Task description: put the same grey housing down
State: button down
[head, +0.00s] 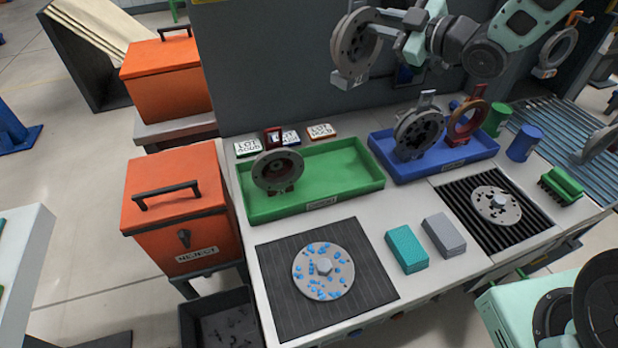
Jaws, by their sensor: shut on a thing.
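My gripper (378,28) is in the upper middle of the head view, shut on a grey round housing (344,50). The housing is held upright in the air, in front of the dark grey panel and above the back of the bench. Its flat foot points down and touches nothing. The gripper's fingertips are partly hidden by the housing and wrist. The green tray (375,179) lies below and to the left, with a grey housing with a reddish inside (278,172) at its left end. The blue tray (387,166) lies below and to the right, holding another grey housing (418,134) and a red-brown one (467,124).
Lot cards (248,148) stand behind the green tray. A dark mat (280,315) with a blue-spotted disc, teal and grey blocks (407,249), and a ribbed black mat (452,196) with a disc occupy the front. Another grey ring (558,50) hangs at upper right.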

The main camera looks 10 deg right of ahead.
notch_tip(320, 180, down, 29)
jog(key=b, duration=1.9)
jog(key=shift+f, duration=0.15)
jog(key=shift+f, duration=0.1)
jog(key=c, duration=1.3)
grip_release()
